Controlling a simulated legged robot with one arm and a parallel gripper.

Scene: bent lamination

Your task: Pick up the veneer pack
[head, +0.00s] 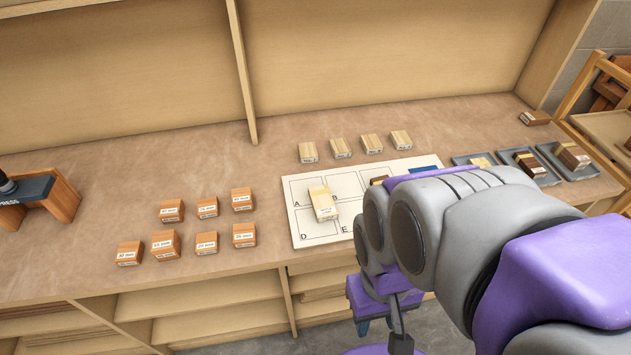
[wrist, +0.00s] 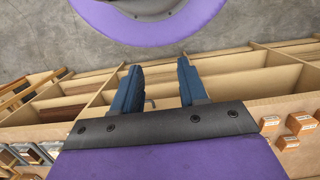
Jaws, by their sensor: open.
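A pale wooden block (head: 323,205) with a yellowish band and a small label lies on the white lettered mat (head: 312,240), between cells A and D. It looks like the veneer pack, but I cannot read its label. My gripper (wrist: 158,68) is open and empty in the wrist view, its two blue fingers apart with floor and shelves behind them. In the head view my gripper hangs low in front of the bench edge, right of the pale block and apart from it. My arm hides the right part of the mat.
Several light labelled blocks (head: 340,148) stand in a row behind the mat. Several orange-brown thickness blocks (head: 207,208) stand left of it. Grey trays (head: 570,160) with wood pieces are at the right. A press (head: 38,195) stands far left. Open shelves (wrist: 215,75) lie below the bench top.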

